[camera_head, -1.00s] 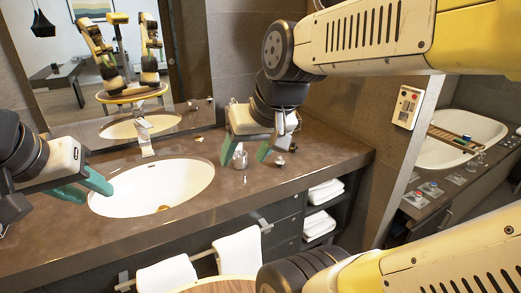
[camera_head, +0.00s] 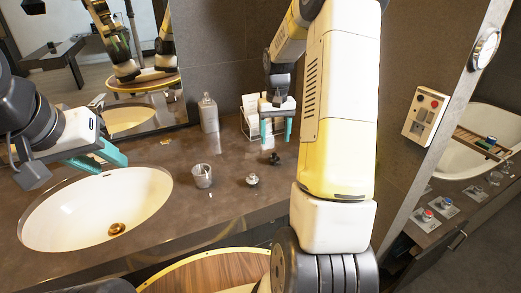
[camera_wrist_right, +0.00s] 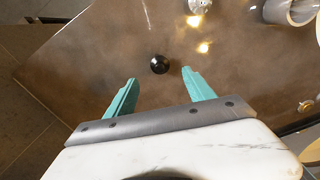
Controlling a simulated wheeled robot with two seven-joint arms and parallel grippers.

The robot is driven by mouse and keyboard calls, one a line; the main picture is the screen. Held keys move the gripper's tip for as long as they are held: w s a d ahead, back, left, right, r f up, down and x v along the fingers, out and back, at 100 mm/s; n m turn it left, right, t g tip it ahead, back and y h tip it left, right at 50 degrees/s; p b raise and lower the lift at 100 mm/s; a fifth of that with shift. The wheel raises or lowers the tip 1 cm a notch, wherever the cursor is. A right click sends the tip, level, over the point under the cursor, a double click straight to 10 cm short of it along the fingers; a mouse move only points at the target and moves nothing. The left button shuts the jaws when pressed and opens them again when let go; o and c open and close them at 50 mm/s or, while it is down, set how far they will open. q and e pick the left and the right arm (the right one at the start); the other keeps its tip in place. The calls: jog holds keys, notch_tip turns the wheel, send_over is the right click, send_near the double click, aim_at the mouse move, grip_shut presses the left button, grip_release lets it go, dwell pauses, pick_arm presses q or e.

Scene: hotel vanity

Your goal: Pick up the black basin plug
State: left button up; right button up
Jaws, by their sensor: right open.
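The black basin plug (camera_head: 274,158) sits on the brown counter, right of the basin, in the head view. In the right wrist view the plug (camera_wrist_right: 159,64) is a small round black knob, just beyond and between the two teal fingertips. My right gripper (camera_head: 276,138) is open and points down above the plug, apart from it. In the wrist view the right gripper (camera_wrist_right: 160,77) has nothing between its fingers. My left gripper (camera_head: 113,165) hangs over the back of the white basin (camera_head: 60,213), its fingers apart and empty.
A metal cup (camera_head: 202,176) and a small metal-topped item (camera_head: 252,180) stand left of the plug. A dispenser bottle (camera_head: 208,114) and a white holder (camera_head: 251,117) stand at the back near the wall. The counter around the plug is clear.

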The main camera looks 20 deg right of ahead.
aim_at(274, 154)
notch_tip(274, 154, down, 8)
jog(key=shift+w+f, duration=0.1)
dwell(0.4)
jog(key=shift+c, duration=0.2)
grip_shut()
